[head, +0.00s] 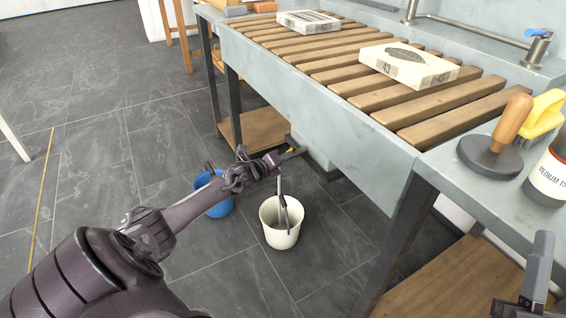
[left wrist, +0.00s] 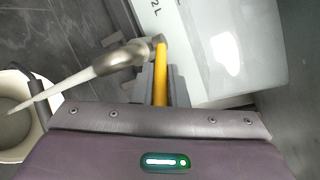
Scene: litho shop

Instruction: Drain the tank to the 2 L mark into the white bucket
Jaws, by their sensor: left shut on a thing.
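The tank (left wrist: 225,45) is a pale, glossy vessel with a "2 L" mark (left wrist: 153,10) in the left wrist view. In the head view only a pale lower part (head: 318,152) shows below the sink. A metal tap (left wrist: 125,57) sticks out of it, with a yellow lever (left wrist: 161,75). My left gripper (head: 282,158) is shut on the lever. A pale, tapering stream (left wrist: 75,83) runs from the spout toward the white bucket (head: 281,238), which stands on the floor below. My right gripper (head: 530,290) is partly cut off at lower right. The water level is unclear.
A blue bucket (head: 214,204) stands left of the white one, partly behind my left arm. The slatted sink (head: 300,75) holds two pale slabs. A round tool with a wooden knob (head: 505,135), a yellow brush (head: 546,113) and a labelled jar (head: 550,175) stand at right. Floor at left is clear.

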